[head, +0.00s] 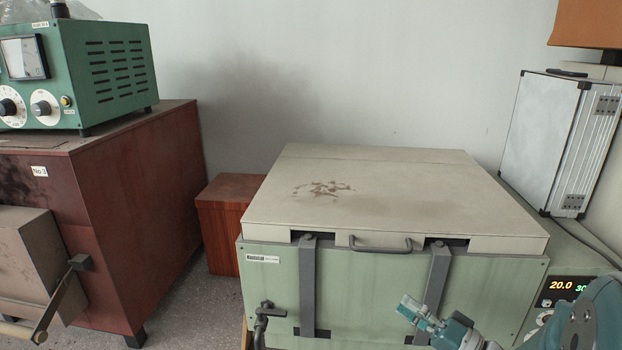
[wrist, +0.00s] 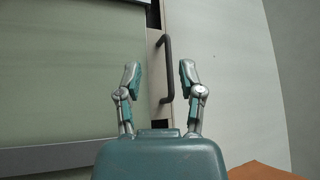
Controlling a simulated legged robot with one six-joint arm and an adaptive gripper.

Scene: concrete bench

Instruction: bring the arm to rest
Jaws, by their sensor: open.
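My gripper (head: 418,312) is at the lower right of the head view, in front of the green front of a chest (head: 380,285) and below its lid handle (head: 380,246). In the wrist view my gripper (wrist: 159,74) has its two fingers spread apart, with nothing between them. The dark lid handle (wrist: 168,68) shows beyond the fingertips, in the gap between them. I see no contact between fingers and handle. The chest's beige lid (head: 400,180) lies closed, with brown stains on top.
A maroon cabinet (head: 140,200) with a green instrument (head: 110,70) on it stands left. A reddish-brown box (head: 228,205) is behind, between cabinet and chest. A silver case (head: 555,140) stands at right, above a lit display (head: 567,286). Grey straps (head: 307,290) hang on the chest front.

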